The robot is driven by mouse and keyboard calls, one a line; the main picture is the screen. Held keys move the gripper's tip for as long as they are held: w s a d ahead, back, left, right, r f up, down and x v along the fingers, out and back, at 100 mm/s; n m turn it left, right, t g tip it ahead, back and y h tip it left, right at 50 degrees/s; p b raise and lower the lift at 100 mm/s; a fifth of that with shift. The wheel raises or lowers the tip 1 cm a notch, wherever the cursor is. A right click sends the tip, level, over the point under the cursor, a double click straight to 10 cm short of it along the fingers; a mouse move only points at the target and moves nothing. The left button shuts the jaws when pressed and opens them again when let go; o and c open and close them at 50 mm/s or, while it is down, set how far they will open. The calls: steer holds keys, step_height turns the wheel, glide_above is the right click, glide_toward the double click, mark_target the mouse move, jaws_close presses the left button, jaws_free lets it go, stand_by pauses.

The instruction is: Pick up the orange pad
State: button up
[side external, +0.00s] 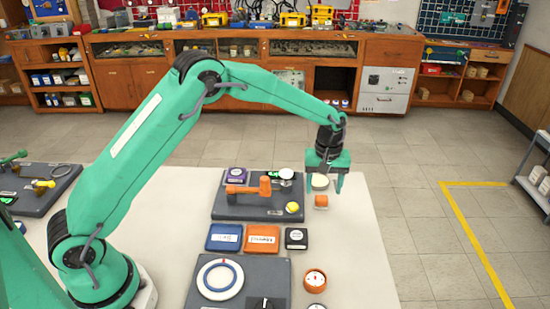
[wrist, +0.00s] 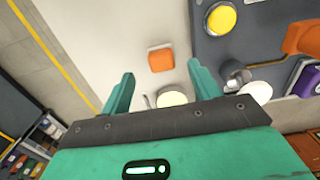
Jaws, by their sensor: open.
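The orange pad (side external: 321,201) is a small orange block on the pale table, right of the dark board with the orange handle. In the wrist view the orange pad (wrist: 161,60) lies just beyond the fingertips, roughly centred between them. My gripper (side external: 323,184) is open and empty above the table near the pad. Its two green fingers also show in the wrist view (wrist: 161,75). The fingers appear apart from the pad; their exact height above it is hard to tell.
A cream round piece (wrist: 172,98) lies close to the pad, partly hidden by my gripper. The dark board (side external: 262,211) with a yellow knob (side external: 292,207) stands to the left. Orange (side external: 262,239), blue and black boxes sit in front. Table at right is clear.

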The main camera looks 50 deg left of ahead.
mark_target(322, 197)
steer(key=shift+s+f, duration=0.15)
steer(key=shift+f, duration=2.2)
steer(key=c, duration=1.1)
